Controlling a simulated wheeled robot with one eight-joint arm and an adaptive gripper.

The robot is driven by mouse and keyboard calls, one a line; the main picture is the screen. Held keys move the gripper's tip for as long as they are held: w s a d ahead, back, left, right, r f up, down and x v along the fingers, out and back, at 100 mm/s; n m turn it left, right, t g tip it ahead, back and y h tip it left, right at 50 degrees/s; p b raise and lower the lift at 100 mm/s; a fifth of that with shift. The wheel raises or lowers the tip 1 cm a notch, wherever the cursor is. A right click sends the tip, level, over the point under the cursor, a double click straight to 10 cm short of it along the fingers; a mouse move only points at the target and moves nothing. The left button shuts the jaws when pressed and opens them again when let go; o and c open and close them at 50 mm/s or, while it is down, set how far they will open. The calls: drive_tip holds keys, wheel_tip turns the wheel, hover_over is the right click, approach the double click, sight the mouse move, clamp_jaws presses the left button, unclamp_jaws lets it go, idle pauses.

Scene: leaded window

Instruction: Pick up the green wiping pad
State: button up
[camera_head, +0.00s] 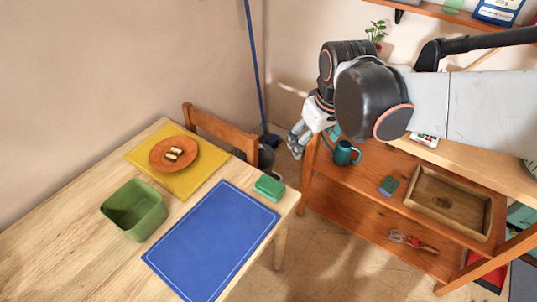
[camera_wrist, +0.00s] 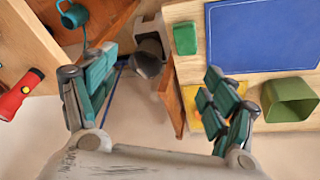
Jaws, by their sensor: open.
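The green wiping pad (camera_head: 269,188) is a small rounded green block. It lies on the wooden table near its right edge, just beyond the corner of the blue mat (camera_head: 212,243). In the wrist view the pad (camera_wrist: 185,38) shows near the top, right of centre, between and beyond the fingers. My gripper (camera_head: 297,143) is in the air past the table's far right corner, above the gap between table and shelf. In the wrist view my gripper (camera_wrist: 160,72) is open, with nothing between its fingers.
A green bin (camera_head: 135,209) and an orange plate (camera_head: 174,154) on a yellow mat (camera_head: 140,160) stand on the table. A wooden chair (camera_head: 220,130) is at its far side. The shelf holds a teal watering can (camera_head: 345,153), a small green-and-blue block (camera_head: 389,185) and a wooden tray (camera_head: 448,202).

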drive_tip(key=w+a+f+n+g, duration=0.2)
drive_tip(key=w+a+f+n, duration=0.1)
drive_tip(key=w+a+f, duration=0.3)
drive_tip(key=n+g, duration=0.1)
drive_tip(key=n, duration=0.2)
hover_over(269, 184)
wheel_tip(269, 184, down, 10)
drive_tip(key=f, duration=0.1)
drive_tip(key=shift+h, duration=0.3)
drive_tip(key=f+b, duration=0.1)
drive_tip(key=f, duration=0.1)
drive_tip(key=f+b, duration=0.1)
drive_tip(key=f, duration=0.2)
drive_tip(key=f+b, duration=0.1)
drive_tip(key=f, duration=0.1)
drive_tip(key=shift+s+d+f, duration=0.15)
drive_tip(key=shift+d+f, duration=0.05)
drive_tip(key=shift+d, duration=0.05)
drive_tip(key=f+b, duration=0.2)
drive_tip(key=f, duration=0.3)
drive_tip(key=shift+w+a+f+b, duration=0.1)
drive_tip(key=shift+w+a+b, duration=0.15)
drive_tip(key=shift+b, duration=0.15)
drive_tip(key=c, duration=1.3)
drive_tip(key=shift+o, duration=0.2)
wheel_tip(269, 184, up, 20)
drive_tip(key=p, duration=0.7)
